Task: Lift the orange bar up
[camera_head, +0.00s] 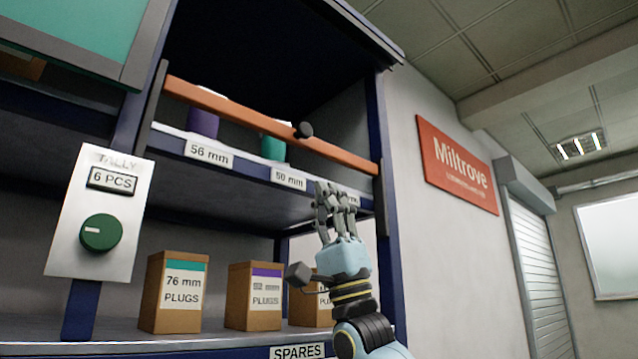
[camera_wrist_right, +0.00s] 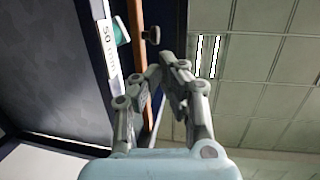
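The orange bar (camera_head: 240,119) runs across the front of the upper shelf bay, sloping down to the right in the head view. A dark round knob (camera_head: 305,130) sits on it, right of its middle. My right gripper (camera_head: 336,192) is below the bar's right part, fingers pointing up, apart from the bar. In the right wrist view its fingers (camera_wrist_right: 164,72) lean toward each other with a small gap and nothing between them. The bar (camera_wrist_right: 136,38) and knob (camera_wrist_right: 152,35) show beyond the fingertips there. My left gripper is not in view.
Plug boxes (camera_head: 174,292) stand on the lower shelf. A tally panel (camera_head: 100,214) hangs at left. Open room lies right of the cabinet.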

